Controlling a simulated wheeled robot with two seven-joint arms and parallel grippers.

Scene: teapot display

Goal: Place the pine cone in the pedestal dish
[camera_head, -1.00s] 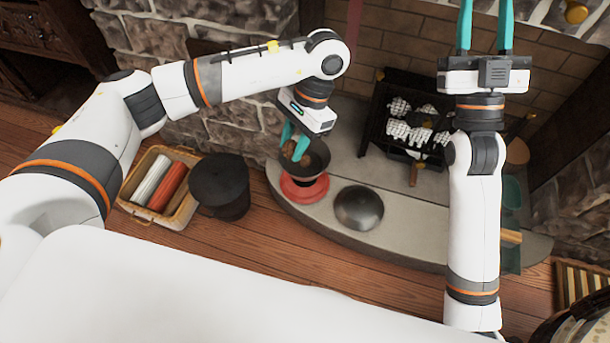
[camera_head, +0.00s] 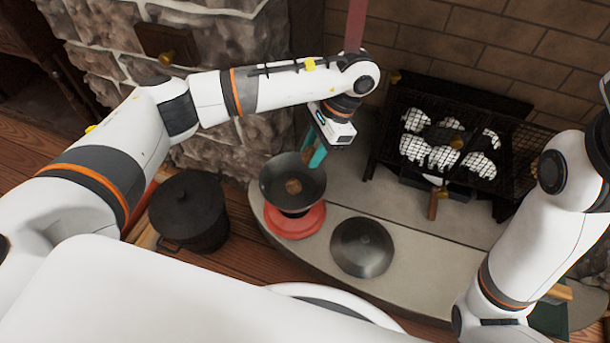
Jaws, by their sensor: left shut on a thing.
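The pedestal dish (camera_head: 273,191) is a dark, wide bowl above a round red base (camera_head: 297,223) on the grey hearth. A small brown thing (camera_head: 293,187) shows in the middle of the bowl; I cannot tell what it is. My left gripper (camera_head: 312,156) has teal fingers and is at the bowl's back right rim, pointing down. It is shut on a small brown thing, likely the pine cone (camera_head: 307,156), mostly hidden by the fingers. I cannot tell whether the fingers touch the rim. My right arm is at the right; its gripper is out of view.
A grey metal dome (camera_head: 362,247) sits right of the dish. A black lidded pot (camera_head: 188,210) stands to the left. A black grate (camera_head: 450,140) with pale lumps is behind right. The stone wall (camera_head: 235,140) is close behind. Bare hearth (camera_head: 440,255) lies right of the dome.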

